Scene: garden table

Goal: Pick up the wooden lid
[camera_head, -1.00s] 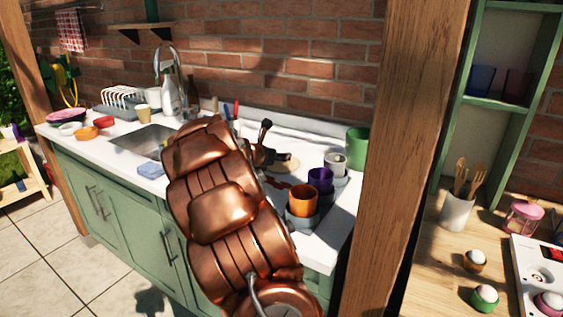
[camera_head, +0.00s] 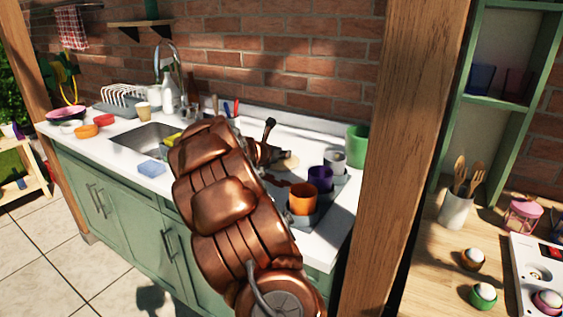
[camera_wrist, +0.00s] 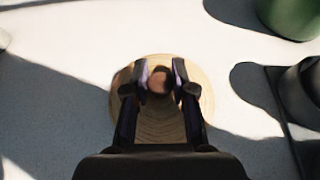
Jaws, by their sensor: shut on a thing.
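The wooden lid (camera_wrist: 172,122) is a round, pale disc with a knob, seen from above in the wrist view. My gripper (camera_wrist: 160,80) is over it, with its two fingers shut on the knob. In the head view, a part of the lid (camera_head: 290,163) shows at the counter's back beside my gripper (camera_head: 272,154). My copper arm hides the rest there. I cannot tell whether the lid touches the counter.
Orange (camera_head: 302,198), purple (camera_head: 320,179) and white (camera_head: 335,160) cups stand right of the lid. A green pot (camera_head: 357,146) is behind them. A sink (camera_head: 143,138) and a blue sponge (camera_head: 151,168) are to the left. A wooden post (camera_head: 412,130) rises on the right.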

